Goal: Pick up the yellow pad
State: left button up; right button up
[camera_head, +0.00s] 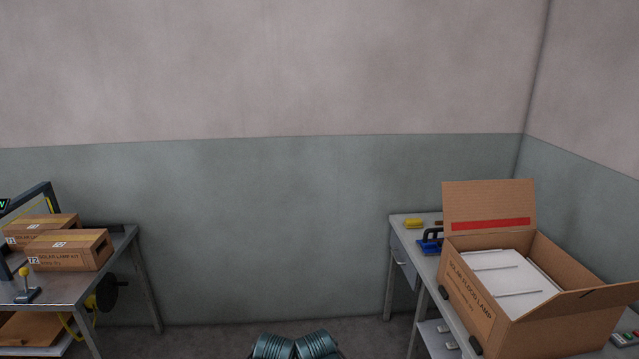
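A small yellow block, which looks like the yellow pad (413,223), lies on the far left corner of the right-hand workbench (402,234). It is small in the view, and its details are hard to make out. Neither of my grippers can be made out in the head view, and nothing touches the yellow pad.
A blue tool with a black handle (430,245) sits near the pad. An open cardboard box (476,306) with white panels fills much of that bench. Taped cartons (75,252) stand on the left table. Bare floor lies between. Teal ribbed parts show at the bottom edge.

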aim_at(415, 222)
jog(key=i, duration=1.8)
jog(key=i+z, duration=0.45)
jog(key=i, duration=0.15)
jog(key=i+j+z, duration=0.25)
jog(key=i+z, duration=0.15)
jog(key=i, duration=0.15)
jog(key=i+z, duration=0.4)
jog(key=i, duration=0.15)
